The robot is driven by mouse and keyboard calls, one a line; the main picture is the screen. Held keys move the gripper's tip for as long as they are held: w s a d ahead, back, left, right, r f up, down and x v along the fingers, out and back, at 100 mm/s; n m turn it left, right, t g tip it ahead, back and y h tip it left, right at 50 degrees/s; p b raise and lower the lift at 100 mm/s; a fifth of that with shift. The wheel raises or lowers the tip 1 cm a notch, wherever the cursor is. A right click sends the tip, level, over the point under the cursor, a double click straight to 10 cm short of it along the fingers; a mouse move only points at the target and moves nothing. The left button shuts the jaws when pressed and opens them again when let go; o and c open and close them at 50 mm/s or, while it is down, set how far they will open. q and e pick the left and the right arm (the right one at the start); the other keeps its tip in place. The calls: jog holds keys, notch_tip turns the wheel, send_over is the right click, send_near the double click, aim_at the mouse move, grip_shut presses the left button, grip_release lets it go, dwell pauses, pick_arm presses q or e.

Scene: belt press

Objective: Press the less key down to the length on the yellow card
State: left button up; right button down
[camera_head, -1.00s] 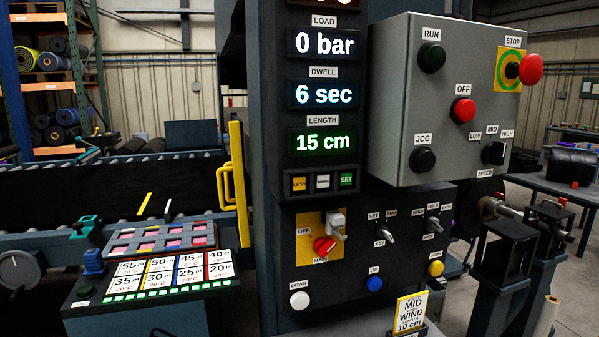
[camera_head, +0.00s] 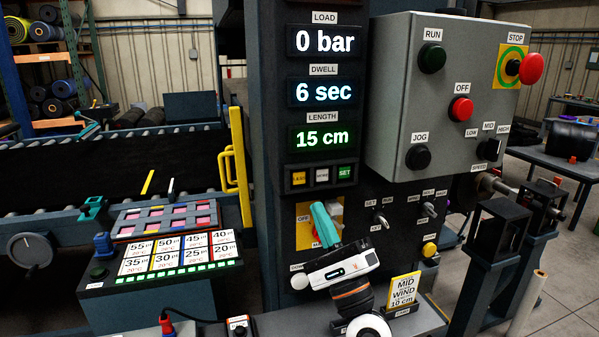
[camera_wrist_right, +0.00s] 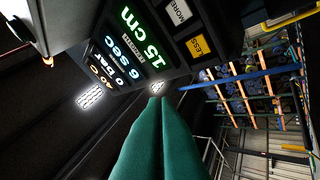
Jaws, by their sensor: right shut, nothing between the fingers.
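The yellow LESS key (camera_head: 298,178) sits at the left of the key row under the LENGTH display (camera_head: 321,137), which reads 15 cm. The LESS key also shows in the right wrist view (camera_wrist_right: 197,47). The yellow card (camera_head: 403,291) stands at the lower right and reads MID, WIND, 10 cm. My right gripper (camera_head: 320,207) is shut and empty, its teal fingers pointing up below the key row, apart from the LESS key. In the right wrist view its fingertips (camera_wrist_right: 160,100) point toward the display panel. My left gripper is not in view.
The white key (camera_head: 321,175) and green SET key (camera_head: 345,173) sit right of LESS. My right fingers partly cover the red switch on its yellow plate (camera_head: 303,228). The grey control box (camera_head: 440,100) with the red STOP button (camera_head: 531,68) juts out at the right.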

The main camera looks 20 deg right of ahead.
aim_at(299, 178)
jog(key=shift+s+d+r+m, duration=0.15)
jog(key=shift+r+m, duration=0.15)
jog(key=shift+r, duration=0.15)
jog(key=shift+w+a+b, duration=0.2)
jog(key=shift+w+b, duration=1.95)
jog(key=shift+w, duration=2.35)
jog(key=shift+f, duration=0.1)
jog(key=shift+w+b, duration=0.3)
jog(key=shift+w, duration=0.1)
